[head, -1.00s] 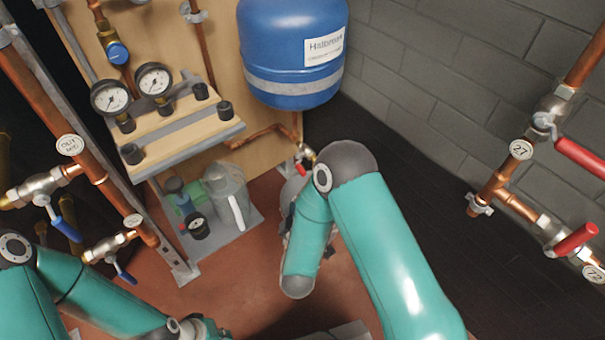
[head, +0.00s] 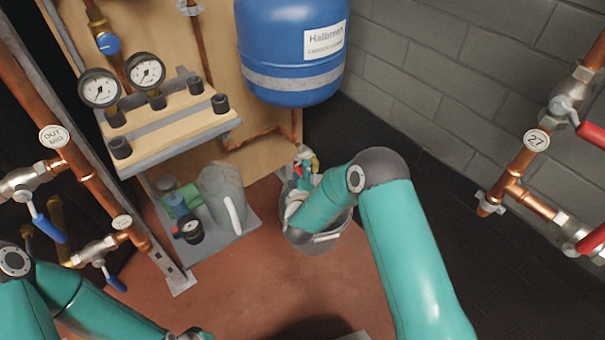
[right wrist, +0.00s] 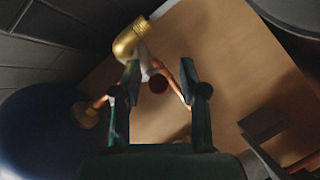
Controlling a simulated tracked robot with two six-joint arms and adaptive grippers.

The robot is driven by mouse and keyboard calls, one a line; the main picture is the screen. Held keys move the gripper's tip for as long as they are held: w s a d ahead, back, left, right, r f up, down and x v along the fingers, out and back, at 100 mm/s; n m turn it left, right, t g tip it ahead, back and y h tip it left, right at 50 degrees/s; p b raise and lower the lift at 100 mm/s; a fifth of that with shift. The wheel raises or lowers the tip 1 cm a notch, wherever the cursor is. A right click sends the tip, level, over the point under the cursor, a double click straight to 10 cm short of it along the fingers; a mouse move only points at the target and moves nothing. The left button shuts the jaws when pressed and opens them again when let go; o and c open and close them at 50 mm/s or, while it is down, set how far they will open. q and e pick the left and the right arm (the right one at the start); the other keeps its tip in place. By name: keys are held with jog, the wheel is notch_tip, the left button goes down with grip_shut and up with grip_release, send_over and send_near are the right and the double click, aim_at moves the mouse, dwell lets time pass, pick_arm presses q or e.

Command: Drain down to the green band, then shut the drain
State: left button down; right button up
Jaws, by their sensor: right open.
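The drain valve (head: 313,160) sits at the end of the copper pipe below the blue tank, partly hidden by my right gripper (head: 304,172). In the right wrist view, its brass end (right wrist: 130,40) and dark red handle end (right wrist: 158,83) show. My right gripper (right wrist: 161,74) is open there, its fingers on either side of the red handle end; I cannot tell if they touch it. Two round dial gauges, left (head: 100,88) and right (head: 146,71), stand above the wooden shelf; their green band is too small to make out. My left arm is low left, its gripper cut off by the frame edge.
A grey bucket (head: 299,238) stands on the floor under my right forearm. Blue-handled valves line the left pipe, red-handled ones the right pipe. Red floor in front is clear.

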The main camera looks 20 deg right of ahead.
grip_shut()
